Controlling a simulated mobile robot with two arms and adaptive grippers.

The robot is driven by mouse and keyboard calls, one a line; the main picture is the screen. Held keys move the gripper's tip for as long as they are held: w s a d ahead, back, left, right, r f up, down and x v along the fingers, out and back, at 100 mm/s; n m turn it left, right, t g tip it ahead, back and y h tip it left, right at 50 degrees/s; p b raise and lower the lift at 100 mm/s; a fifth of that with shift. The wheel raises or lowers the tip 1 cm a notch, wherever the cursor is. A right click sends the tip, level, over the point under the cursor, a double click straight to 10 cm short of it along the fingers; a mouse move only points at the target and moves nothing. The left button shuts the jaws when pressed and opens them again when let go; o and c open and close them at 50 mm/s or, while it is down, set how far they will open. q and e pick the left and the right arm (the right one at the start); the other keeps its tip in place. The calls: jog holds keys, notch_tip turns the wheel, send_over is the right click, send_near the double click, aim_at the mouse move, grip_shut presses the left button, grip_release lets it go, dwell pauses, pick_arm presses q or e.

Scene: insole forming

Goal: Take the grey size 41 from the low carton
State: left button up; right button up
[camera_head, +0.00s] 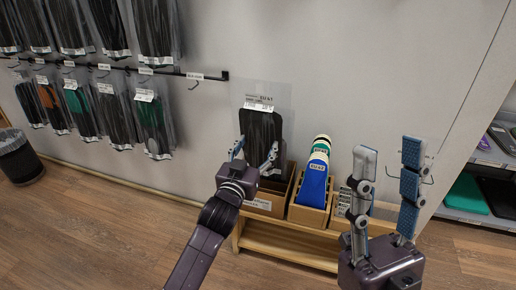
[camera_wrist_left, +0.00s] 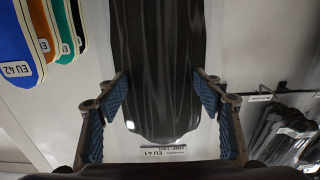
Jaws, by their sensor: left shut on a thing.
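A dark grey insole pair in a clear bag (camera_head: 262,130) stands upright at the left carton (camera_head: 283,190) on the low wooden bench. Its white label shows at the top, and in the left wrist view the label reads EU 41. My left gripper (camera_head: 252,153) is shut on this bagged pair, with a finger at each side edge. The dark insole (camera_wrist_left: 158,50) fills the space between the fingers in the left wrist view. The pair's lower end is hidden behind my gripper. My right gripper (camera_head: 389,148) is open and empty at the right.
A middle carton (camera_head: 308,216) holds blue, green and other insoles; the blue one (camera_head: 313,182) is marked EU 42. Another carton (camera_head: 343,204) is partly behind my right gripper. Bagged insoles (camera_head: 110,105) hang on a wall rail. A bin (camera_head: 18,158) stands left, a shelf (camera_head: 470,215) right.

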aim_at(258, 144)
pick_arm(q)
jog(key=p+v, duration=0.1)
jog(key=v, duration=0.3)
jog(key=shift+a, duration=0.1)
pick_arm(e)
jog(key=w+a+f+g+h+p, duration=0.2)
jog(key=w+f+g, duration=0.55)
jog(key=w, duration=0.35)
pick_arm(q)
jog(key=p+v, duration=0.1)
jog(key=v, duration=1.2)
jog(key=shift+p, duration=0.4)
pick_arm(e)
jog(key=w+f+g+h, duration=0.2)
jog(key=f+g, duration=0.3)
jog(key=f, duration=0.7)
jog(key=shift+w+d+f+h, duration=0.2)
jog(key=shift+w+d+h, duration=0.2)
jog(key=shift+w, duration=0.2)
jog(key=shift+a+g, duration=0.1)
jog(key=shift+g, duration=0.15)
